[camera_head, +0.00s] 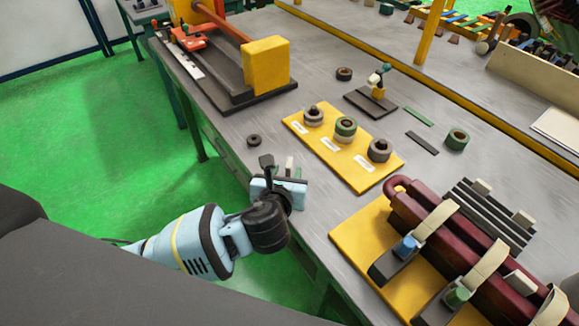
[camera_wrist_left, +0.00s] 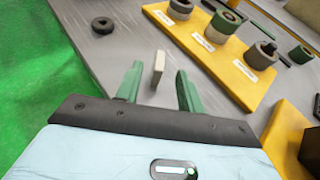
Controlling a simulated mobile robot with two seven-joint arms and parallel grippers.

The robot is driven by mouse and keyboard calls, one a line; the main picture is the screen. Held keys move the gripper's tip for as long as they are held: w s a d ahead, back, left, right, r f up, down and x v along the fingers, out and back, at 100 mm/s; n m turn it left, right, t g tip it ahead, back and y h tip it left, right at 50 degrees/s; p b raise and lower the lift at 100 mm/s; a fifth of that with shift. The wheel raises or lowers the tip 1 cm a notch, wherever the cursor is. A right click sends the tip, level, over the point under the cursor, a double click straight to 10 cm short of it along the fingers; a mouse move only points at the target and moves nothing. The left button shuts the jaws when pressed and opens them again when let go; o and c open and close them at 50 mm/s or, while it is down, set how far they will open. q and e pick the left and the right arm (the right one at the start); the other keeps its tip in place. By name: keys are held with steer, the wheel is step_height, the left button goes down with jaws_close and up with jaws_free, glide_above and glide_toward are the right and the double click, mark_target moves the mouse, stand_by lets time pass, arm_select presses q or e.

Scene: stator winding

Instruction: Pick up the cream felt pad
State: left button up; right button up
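A small cream pad (camera_wrist_left: 158,67), which looks like the felt pad, stands on edge on the grey bench near its front edge. In the left wrist view it shows between the two green fingers of my left gripper (camera_wrist_left: 159,72), with a gap on each side. The gripper is open, and I see no contact with the pad. In the head view my left gripper (camera_head: 281,168) is at the bench's front edge, and a small pale upright piece (camera_head: 289,163) beside its fingers seems to be the same pad. My right gripper is not in view.
A yellow board (camera_head: 362,178) with several ring stacks lies just beyond the gripper. A small dark ring (camera_head: 254,140) lies to its left. A yellow base (camera_head: 349,238) with maroon coils (camera_head: 408,205) and cream straps stands at right. A yellow-ended fixture (camera_head: 266,65) stands behind.

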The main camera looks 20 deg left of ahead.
mark_target(289, 168)
arm_select(q)
steer(key=shift+x, duration=1.35)
steer(key=shift+c, duration=0.5)
steer(key=shift+s, duration=0.1)
jaws_close()
